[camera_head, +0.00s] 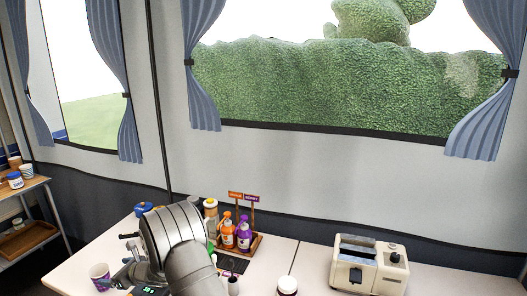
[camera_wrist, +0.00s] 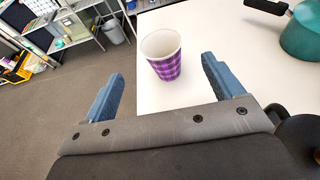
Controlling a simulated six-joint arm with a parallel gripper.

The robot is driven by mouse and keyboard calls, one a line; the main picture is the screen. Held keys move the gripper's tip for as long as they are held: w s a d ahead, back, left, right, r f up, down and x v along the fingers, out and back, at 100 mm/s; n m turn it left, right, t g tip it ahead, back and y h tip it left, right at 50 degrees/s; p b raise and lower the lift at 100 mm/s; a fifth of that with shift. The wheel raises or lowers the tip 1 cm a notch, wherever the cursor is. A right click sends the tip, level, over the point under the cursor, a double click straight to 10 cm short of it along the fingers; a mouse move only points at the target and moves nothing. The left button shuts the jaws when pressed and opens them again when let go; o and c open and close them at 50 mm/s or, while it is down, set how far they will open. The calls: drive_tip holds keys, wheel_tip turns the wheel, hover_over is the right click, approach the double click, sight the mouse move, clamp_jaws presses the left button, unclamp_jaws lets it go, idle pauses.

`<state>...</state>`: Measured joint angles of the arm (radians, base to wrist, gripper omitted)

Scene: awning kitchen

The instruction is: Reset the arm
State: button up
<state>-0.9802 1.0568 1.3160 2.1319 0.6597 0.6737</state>
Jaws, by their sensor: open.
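My gripper (camera_wrist: 162,88) is open in the wrist view, its two blue fingers wide apart. A purple checked paper cup (camera_wrist: 164,58) stands upright on the white table (camera_wrist: 190,22), in line with the gap between the fingers and beyond them; nothing is held. In the head view my arm rises from the front, and its large grey joints hide part of the table. The cup (camera_head: 100,277) shows there at the table's left, left of the arm. The gripper cannot be made out in the head view.
A toaster (camera_head: 369,264) stands at the right. A wooden rack with orange and purple bottles (camera_head: 243,233) stands behind the arm. A jar (camera_head: 287,286) is at the front edge. A teal pot (camera_wrist: 300,36) is right of the cup. Shelves (camera_head: 25,215) stand at the left.

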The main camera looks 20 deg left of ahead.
sight(107, 275)
drive_tip(key=x, duration=0.8)
drive_tip(key=shift+a+f, duration=0.25)
drive_tip(key=shift+f, duration=0.1)
drive_tip(key=r, duration=0.5)
drive_tip(key=shift+w+d+r, duration=0.1)
drive_tip(key=shift+w+d, duration=0.2)
drive_tip(key=shift+d, duration=0.05)
drive_tip(key=w+d+r, duration=0.7)
drive_tip(key=d+r, duration=0.3)
drive_tip(key=r, duration=0.2)
drive_tip(key=w+d+m+t, duration=0.1)
drive_tip(key=w+d, duration=0.4)
drive_tip(key=d, duration=0.5)
drive_tip(key=w+d+m+t+h, duration=0.1)
drive_tip(key=w+d+m+t, duration=0.1)
drive_tip(key=w+d, duration=0.4)
drive_tip(key=w+d+m+t, duration=0.2)
drive_tip(key=w+d, duration=0.3)
drive_tip(key=d, duration=0.9)
drive_tip(key=shift+w+d+t+h, duration=0.2)
drive_tip(key=shift+t+h, duration=0.1)
drive_tip(key=shift+t, duration=0.4)
drive_tip(key=shift+f, duration=0.15)
